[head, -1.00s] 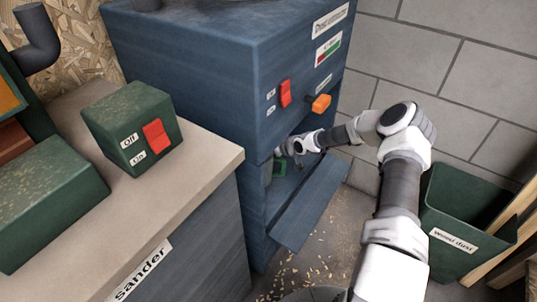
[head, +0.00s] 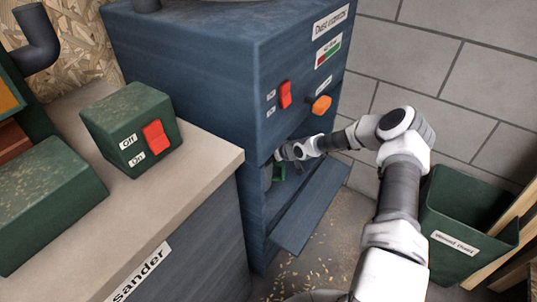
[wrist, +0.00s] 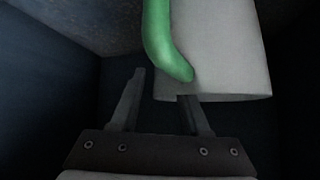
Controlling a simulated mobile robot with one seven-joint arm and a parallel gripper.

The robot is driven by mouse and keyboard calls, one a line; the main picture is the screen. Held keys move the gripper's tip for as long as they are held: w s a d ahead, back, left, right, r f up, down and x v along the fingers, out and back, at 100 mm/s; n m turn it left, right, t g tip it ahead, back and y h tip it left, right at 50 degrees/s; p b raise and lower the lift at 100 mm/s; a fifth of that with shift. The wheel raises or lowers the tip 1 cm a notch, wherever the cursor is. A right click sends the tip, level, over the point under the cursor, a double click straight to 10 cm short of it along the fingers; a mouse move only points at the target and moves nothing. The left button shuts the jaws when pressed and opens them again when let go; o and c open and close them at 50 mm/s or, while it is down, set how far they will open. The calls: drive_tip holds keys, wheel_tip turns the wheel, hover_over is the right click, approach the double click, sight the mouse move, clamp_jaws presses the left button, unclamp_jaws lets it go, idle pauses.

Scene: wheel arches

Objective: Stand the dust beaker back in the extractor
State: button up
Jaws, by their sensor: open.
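The dust beaker (wrist: 222,50) is a pale grey, round-sided vessel with a curved green handle (wrist: 160,38). It fills the upper right of the wrist view, inside the dark compartment of the blue dust extractor (head: 190,100). A bit of green (head: 279,173) shows in the head view under my gripper; most of the beaker is hidden there. My gripper (wrist: 162,90) is open and empty. Its right finger overlaps the beaker's lower edge and its left finger is left of the handle's end. I cannot tell whether they touch. In the head view my gripper (head: 282,152) is in the extractor's opening.
The extractor's flap (head: 310,205) hangs open below the opening. A red switch (head: 285,94) and an orange knob (head: 321,104) are above it. The sander bench (head: 215,160) stands at left, and a green waste bin (head: 465,215) at right. Wood chips litter the floor.

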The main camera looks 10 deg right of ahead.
drive_tip(key=p+v, duration=0.4)
drive_tip(key=v, duration=0.7)
drive_tip(key=shift+s+d+r, duration=0.2)
drive_tip(key=shift+s+r, duration=0.05)
drive_tip(key=shift+s, duration=0.05)
